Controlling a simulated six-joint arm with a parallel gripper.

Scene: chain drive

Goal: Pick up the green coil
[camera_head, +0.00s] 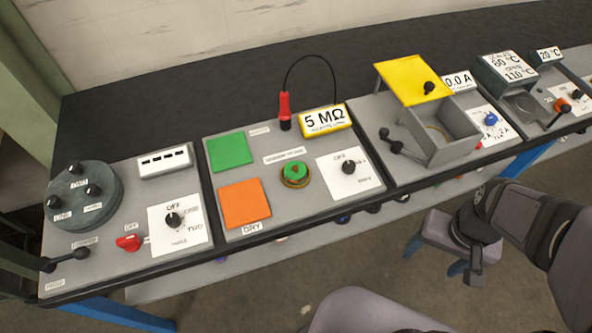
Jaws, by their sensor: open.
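The green coil (295,171) is a small round piece with a green top and a copper-brown rim. It sits on the grey bench panel, right of the green and orange squares and left of a white dial plate. My gripper (473,268) is at the lower right, in front of the bench and well away from the coil. It is open, and I see nothing held in it. Its fingers are small and dark, so their exact gap is hard to see. Nothing covers the coil from above.
A red probe (285,108) with a looped black cable and a yellow 5 MΩ meter (325,121) stand behind the coil. A dial knob (348,167) is to its right. Farther right is an open grey box (463,134) with a raised yellow lid (412,79).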

